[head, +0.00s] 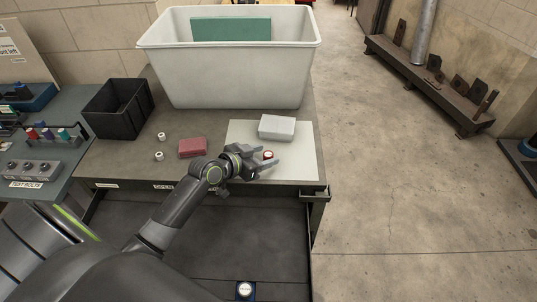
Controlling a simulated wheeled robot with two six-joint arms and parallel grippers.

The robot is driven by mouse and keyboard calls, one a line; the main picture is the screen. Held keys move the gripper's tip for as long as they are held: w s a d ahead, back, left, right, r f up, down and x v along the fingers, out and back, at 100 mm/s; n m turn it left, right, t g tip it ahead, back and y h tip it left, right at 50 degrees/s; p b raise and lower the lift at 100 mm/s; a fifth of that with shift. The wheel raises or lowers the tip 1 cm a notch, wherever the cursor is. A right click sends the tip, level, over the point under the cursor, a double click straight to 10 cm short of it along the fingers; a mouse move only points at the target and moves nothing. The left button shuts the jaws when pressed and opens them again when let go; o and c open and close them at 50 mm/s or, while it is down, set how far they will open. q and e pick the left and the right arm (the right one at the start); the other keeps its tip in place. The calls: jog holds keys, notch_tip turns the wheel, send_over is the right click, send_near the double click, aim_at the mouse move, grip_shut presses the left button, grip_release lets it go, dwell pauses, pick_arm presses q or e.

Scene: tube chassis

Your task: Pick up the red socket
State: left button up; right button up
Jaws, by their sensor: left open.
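A small round piece with a red rim and pale top (268,154) sits on the white mat (300,165) on the workbench; it looks like the red socket. My left gripper (270,157) reaches in from the left, low over the mat, with its fingers open around or just above this piece. I cannot tell whether the fingers touch it. Part of the piece is hidden by the fingers. My right gripper is not in view.
A white box (277,127) lies on the mat behind the gripper. A red block (192,147) and two small white pieces (161,136) (159,156) are left. A black bin (117,108) and large white tub (228,75) stand behind. An open drawer (200,240) lies below.

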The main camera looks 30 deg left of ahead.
pick_arm(q)
jog(key=shift+w+d+f, duration=0.15)
jog(key=shift+w, duration=0.15)
jog(key=c, duration=1.1)
